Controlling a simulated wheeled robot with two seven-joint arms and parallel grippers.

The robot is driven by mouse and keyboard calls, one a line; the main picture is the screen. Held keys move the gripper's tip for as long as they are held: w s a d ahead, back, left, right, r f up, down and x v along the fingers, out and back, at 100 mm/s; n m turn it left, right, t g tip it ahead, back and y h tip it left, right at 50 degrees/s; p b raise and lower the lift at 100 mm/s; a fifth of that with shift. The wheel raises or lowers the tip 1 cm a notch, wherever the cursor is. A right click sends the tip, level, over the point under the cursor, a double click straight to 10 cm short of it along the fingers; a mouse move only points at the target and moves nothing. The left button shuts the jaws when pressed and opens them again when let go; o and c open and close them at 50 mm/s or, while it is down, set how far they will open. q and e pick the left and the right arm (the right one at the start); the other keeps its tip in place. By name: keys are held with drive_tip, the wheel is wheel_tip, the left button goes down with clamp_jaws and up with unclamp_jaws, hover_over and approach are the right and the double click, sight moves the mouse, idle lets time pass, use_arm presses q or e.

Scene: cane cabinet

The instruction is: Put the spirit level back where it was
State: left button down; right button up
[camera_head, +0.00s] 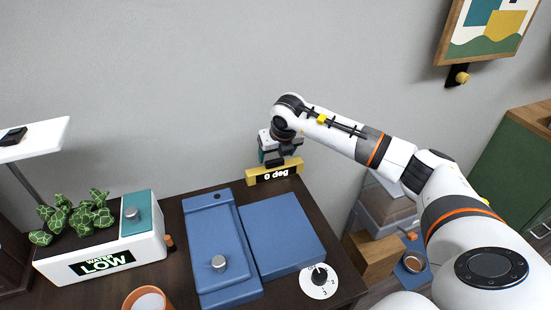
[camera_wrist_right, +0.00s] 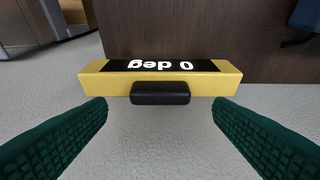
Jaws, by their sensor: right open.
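The spirit level (camera_head: 274,174) is a yellow bar with a black label reading "0 deg". It lies at the back right of the dark wooden top (camera_head: 172,212). My right gripper (camera_head: 279,158) is just above and behind it in the head view. In the right wrist view, the level (camera_wrist_right: 90,80) lies across the picture ahead of my right gripper (camera_wrist_right: 160,112). Its black grip piece (camera_wrist_right: 160,93) is centred between the two green fingers, which are spread wide and hold nothing. My left gripper is not in view.
Two blue panels (camera_head: 282,235) lie on the top, the left one with a metal knob (camera_head: 219,263). A dial (camera_head: 319,280) sits at front right. A wooden block (camera_head: 371,255) and a cup (camera_head: 414,261) stand beyond the right edge.

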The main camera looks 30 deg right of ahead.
drive_tip(key=b+v, duration=0.1)
drive_tip(key=v, duration=0.8)
drive_tip(key=shift+f, duration=0.15)
